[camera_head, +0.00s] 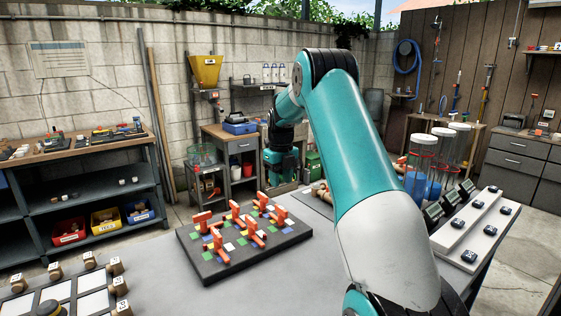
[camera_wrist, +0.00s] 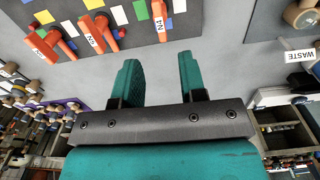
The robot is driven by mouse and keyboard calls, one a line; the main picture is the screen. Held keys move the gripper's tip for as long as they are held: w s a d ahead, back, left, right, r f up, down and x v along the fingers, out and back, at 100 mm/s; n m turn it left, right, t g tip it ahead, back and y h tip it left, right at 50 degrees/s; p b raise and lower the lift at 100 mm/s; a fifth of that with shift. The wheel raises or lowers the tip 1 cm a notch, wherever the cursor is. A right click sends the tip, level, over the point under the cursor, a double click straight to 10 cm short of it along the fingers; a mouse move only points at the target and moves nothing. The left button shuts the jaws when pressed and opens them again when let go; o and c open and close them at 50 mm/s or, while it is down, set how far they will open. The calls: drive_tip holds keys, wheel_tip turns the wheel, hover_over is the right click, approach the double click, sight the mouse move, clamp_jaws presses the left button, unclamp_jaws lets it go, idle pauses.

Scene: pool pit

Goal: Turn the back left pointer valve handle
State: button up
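A dark square board (camera_head: 219,273) on the grey table carries several orange pointer valve handles in two rows. The back left handle (camera_head: 200,218) stands near the board's left corner. In the wrist view, part of the board (camera_wrist: 95,9) shows at the top, with labelled orange handles, one tagged N-4 (camera_wrist: 160,22); I cannot tell which one is the back left handle there. My gripper (camera_wrist: 156,72) is open with nothing between its teal fingers. In the head view my gripper (camera_head: 281,165) is beyond the board, apart from the handles, its fingertips hard to make out.
Clear cylinders (camera_head: 417,160) and a stepped white rack (camera_head: 470,232) stand at right. A framed panel with wooden knobs (camera_head: 75,288) lies at front left. A WASTE label (camera_wrist: 300,56) shows in the wrist view. Bare tabletop (camera_head: 165,278) lies left of the board.

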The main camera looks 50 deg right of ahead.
wheel_tip(320, 180, up, 7)
drive_tip(key=shift+r, duration=0.2)
idle(0.6)
drive_tip(key=s+a+r+n, duration=0.1)
drive_tip(key=a+r+n, duration=0.2)
drive_tip(key=a+n, duration=1.45)
drive_tip(key=s+a+n+y, duration=0.1)
drive_tip(key=s+a+n, duration=0.2)
drive_tip(key=a, duration=0.3)
drive_tip(key=s+a+n+t, duration=0.1)
drive_tip(key=s+a+n, duration=0.1)
drive_tip(key=a+n, duration=0.25)
drive_tip(key=s+a+n+y, duration=0.1)
drive_tip(key=s+a+n, duration=0.2)
drive_tip(key=a, duration=0.3)
drive_tip(key=s+a+f+n+y, duration=0.1)
drive_tip(key=s+a+n, duration=0.5)
drive_tip(key=s+n, duration=0.3)
drive_tip(key=s+a+f+n+g+y, duration=0.1)
drive_tip(key=s+a+n, duration=0.5)
drive_tip(key=s+n, duration=0.3)
drive_tip(key=shift+s+f, duration=0.3)
drive_tip(key=shift+f, duration=0.1)
